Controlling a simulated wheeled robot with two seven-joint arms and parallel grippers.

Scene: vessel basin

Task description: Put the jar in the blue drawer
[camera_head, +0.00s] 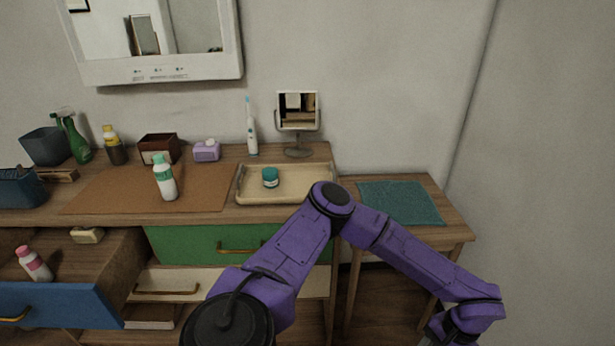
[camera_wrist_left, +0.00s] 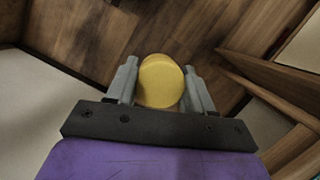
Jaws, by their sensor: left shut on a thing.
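In the left wrist view my left gripper (camera_wrist_left: 161,70) is shut on a round yellow-topped thing (camera_wrist_left: 160,84), seen from its end; its sides are mostly hidden, so I cannot tell whether it is a jar. Wooden flooring shows beyond it. In the head view my purple left arm bends over the counter's front and ends low at the right, where the held thing is out of sight. A small jar with a teal lid (camera_head: 270,178) stands in the beige tray (camera_head: 310,196). The blue drawer (camera_head: 60,306) is pulled open at the lower left. My right gripper is not in view.
In the blue drawer are a pink-capped bottle (camera_head: 35,264) and a small beige block (camera_head: 87,236). A green-capped bottle (camera_head: 166,180) stands on the brown mat (camera_head: 110,191). The green drawer (camera_head: 190,244) is closed.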

